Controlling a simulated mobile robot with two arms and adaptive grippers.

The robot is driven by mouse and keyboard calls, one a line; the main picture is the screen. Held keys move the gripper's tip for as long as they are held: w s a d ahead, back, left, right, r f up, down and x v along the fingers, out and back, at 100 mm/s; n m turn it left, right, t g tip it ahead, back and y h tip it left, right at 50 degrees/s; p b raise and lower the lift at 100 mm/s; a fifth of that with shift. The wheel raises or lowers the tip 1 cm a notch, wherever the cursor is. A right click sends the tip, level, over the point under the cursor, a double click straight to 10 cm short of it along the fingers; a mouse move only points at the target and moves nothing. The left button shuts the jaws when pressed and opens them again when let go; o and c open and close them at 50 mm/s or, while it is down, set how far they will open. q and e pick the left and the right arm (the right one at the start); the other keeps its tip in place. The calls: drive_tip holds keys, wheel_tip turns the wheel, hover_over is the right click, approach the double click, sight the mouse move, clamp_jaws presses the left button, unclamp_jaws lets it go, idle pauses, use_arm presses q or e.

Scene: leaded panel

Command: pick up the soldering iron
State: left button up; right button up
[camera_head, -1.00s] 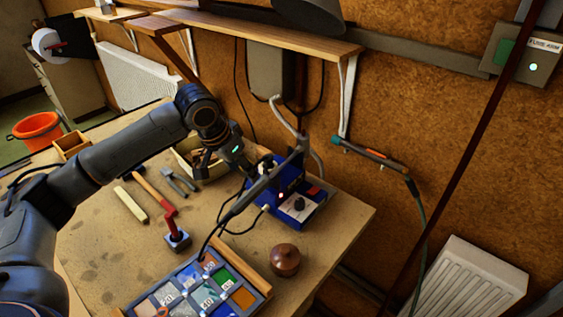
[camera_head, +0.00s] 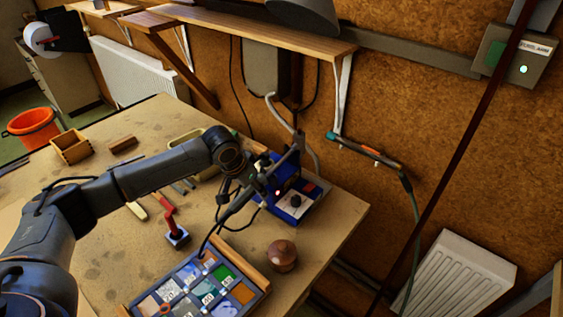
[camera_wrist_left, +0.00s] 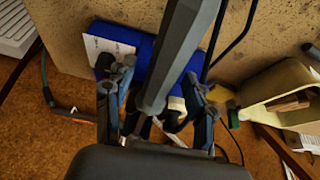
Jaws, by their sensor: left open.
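The soldering iron, a dark grey rod with a black cable, slants in its stand at the blue soldering station (camera_head: 300,205). Its handle (camera_head: 236,205) points down and left over the bench. My left gripper (camera_head: 248,186) is at the handle, beside the station. In the left wrist view the thick grey handle (camera_wrist_left: 180,50) runs down between the two open fingers (camera_wrist_left: 155,100), one on each side. I cannot tell whether either finger touches it. The iron's tip is hidden. My right gripper is not in view.
A tray of coloured glass samples (camera_head: 148,305) lies at the bench's front. A round brown wooden pot (camera_head: 282,256) stands close to the station. A red-handled tool (camera_head: 173,228) stands left of the gripper. A shelf (camera_head: 250,32) overhangs behind. A corded tool (camera_head: 368,152) is on the wall.

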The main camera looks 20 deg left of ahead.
use_arm(q)
clamp_jaws()
drive_tip(key=shift+r, duration=0.15)
